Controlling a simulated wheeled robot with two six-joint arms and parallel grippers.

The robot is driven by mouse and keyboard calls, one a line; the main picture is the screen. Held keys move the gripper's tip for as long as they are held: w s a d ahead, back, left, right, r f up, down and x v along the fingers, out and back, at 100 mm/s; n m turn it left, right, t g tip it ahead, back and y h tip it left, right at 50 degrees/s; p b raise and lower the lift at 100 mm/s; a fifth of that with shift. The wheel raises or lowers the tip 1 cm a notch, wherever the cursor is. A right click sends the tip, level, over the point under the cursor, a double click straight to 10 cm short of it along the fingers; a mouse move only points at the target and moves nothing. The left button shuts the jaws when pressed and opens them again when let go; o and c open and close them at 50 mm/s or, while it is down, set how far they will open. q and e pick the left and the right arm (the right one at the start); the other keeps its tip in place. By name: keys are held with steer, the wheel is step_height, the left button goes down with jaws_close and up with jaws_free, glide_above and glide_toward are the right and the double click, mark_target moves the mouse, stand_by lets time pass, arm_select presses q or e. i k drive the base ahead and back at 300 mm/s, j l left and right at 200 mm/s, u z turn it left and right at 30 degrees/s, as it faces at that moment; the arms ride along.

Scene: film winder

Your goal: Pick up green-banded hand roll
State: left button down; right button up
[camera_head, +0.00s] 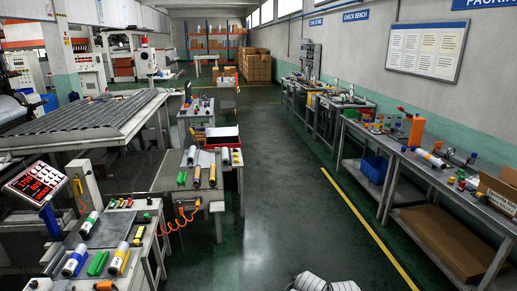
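Several hand rolls lie on the near-left bench (150,228). One pale roll with dark and green parts (90,222) lies at the bench's far left; it looks like the green-banded one, but it is small in the picture. A white roll with blue bands (75,260) and a white roll with yellow and blue bands (120,258) lie nearer. White and grey parts of my own body show at the bottom edge. I cannot make out gripper fingers in this view.
A red-lit control screen (40,184) stands at the left bench. A second bench (207,158) behind holds more rolls. A long bench (440,173) with tools and an orange bottle (416,130) runs along the right wall. The dark green floor (285,195) between is clear.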

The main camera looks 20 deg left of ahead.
mark_target(85, 228)
steer(key=i+j+u, duration=0.15)
steer(key=i+u, duration=0.2)
steer(key=i, duration=0.15)
steer(key=i+u, duration=0.4)
steer(key=i+l+u, duration=0.35)
steer(key=i, duration=0.25)
steer(key=i+j+u, duration=0.1)
steer(key=i+u, duration=0.15)
steer(key=u, duration=0.2)
steer(key=i+u, duration=0.3)
steer(key=u, duration=0.15)
steer(key=i+u, duration=0.25)
steer(key=u, duration=0.2)
steer(key=i+l+u, duration=0.2)
steer(key=u, duration=0.25)
steer(key=i, duration=0.05)
